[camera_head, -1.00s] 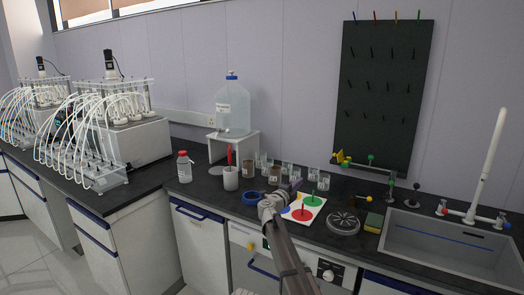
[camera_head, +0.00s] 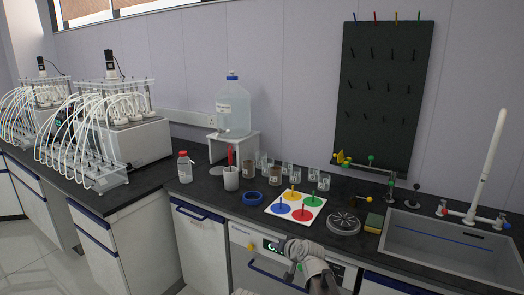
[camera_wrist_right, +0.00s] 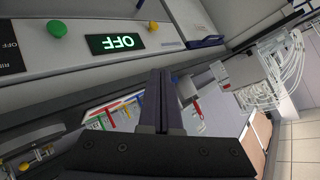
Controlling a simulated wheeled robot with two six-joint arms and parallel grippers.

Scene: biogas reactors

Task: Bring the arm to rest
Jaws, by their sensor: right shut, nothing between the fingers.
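My right gripper (camera_head: 284,244) is in front of the white appliance under the counter, below the worktop edge. In the right wrist view its two dark fingers (camera_wrist_right: 160,76) are pressed together with nothing between them. The arm comes up from the bottom edge of the head view.
The white appliance front (camera_head: 245,238) is close to the gripper; its display (camera_wrist_right: 118,42) reads OFF, upside down. On the counter above are a white card (camera_head: 296,205) with four coloured discs, a blue ring (camera_head: 251,198) and a drain strainer (camera_head: 343,222). The sink (camera_head: 440,245) is right.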

